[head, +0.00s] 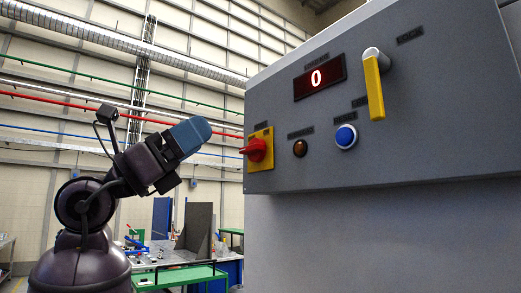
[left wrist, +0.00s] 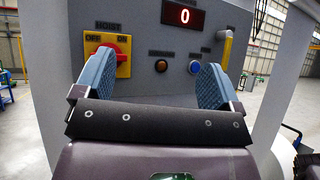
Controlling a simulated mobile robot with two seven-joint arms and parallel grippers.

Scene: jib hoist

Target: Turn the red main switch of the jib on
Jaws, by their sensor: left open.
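The red main switch (head: 256,150) is a knob on a yellow plate (head: 262,135) at the left end of the grey control panel. In the left wrist view the red knob (left wrist: 112,56) shows below the words OFF and ON, under a HOIST label. I cannot tell for sure which word the knob points at. My left gripper (head: 192,134) has blue fingers and is left of the switch in the head view, with a gap between. In the left wrist view its fingers (left wrist: 155,78) are spread and empty; one finger covers part of the yellow plate. My right gripper is in neither view.
The panel (head: 400,150) also carries a red display (head: 320,77) reading 0, a yellow lever (head: 374,88), a blue button (head: 346,136) and a dim amber lamp (head: 300,148). A green-edged workbench (head: 180,276) stands behind at the lower left.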

